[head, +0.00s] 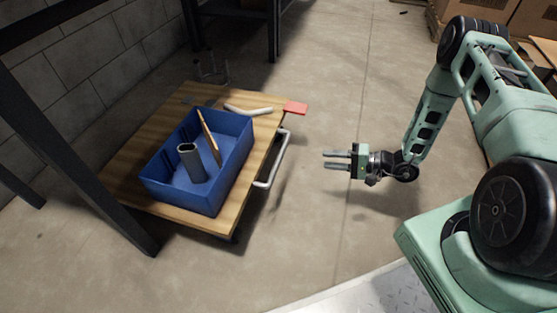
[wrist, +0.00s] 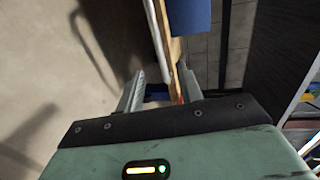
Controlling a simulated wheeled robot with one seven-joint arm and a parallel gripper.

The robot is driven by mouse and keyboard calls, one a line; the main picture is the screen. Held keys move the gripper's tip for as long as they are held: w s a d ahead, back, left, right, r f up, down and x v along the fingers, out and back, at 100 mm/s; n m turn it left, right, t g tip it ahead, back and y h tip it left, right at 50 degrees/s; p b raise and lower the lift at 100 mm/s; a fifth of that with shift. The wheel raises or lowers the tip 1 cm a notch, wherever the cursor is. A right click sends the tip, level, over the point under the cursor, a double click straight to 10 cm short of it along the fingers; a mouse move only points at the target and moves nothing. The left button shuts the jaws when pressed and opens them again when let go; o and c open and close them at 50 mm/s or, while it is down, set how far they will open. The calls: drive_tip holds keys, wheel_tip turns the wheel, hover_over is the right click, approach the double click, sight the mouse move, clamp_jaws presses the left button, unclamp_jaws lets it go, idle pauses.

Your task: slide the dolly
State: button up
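The dolly (head: 235,210) is a low cart with a wooden top, standing on the floor at the left in the head view. A grey metal bar handle (head: 272,165) sticks out from its right side. My gripper (head: 324,160) is open and empty, to the right of the handle and apart from it, with its fingers pointing left. In the wrist view the two fingers (wrist: 160,82) are spread. The dolly's wooden edge (wrist: 173,45) and a pale bar beside it, probably the handle, show beyond the fingers.
A blue bin (head: 180,200) with a grey tube and a wooden piece stands on the dolly. A white bent tube (head: 248,111) and a red flat piece (head: 296,107) are at its far edge. Dark rack posts (head: 85,150) stand at left. Floor (head: 330,80) right of the dolly is clear.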

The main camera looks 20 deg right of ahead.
sight(280, 154)
drive_tip(key=shift+w+d+f+b+x, duration=0.1)
drive_tip(key=shift+b+x, duration=1.3)
drive_tip(key=shift+x, duration=1.5)
drive_tip(key=shift+w+d+f+b+x, duration=0.15)
drive_tip(key=shift+b+x, duration=1.2)
drive_tip(key=shift+x, duration=1.5)
drive_tip(key=shift+f+b+x, duration=0.1)
drive_tip(key=shift+b+x, duration=1.3)
drive_tip(key=shift+x, duration=1.5)
clamp_jaws()
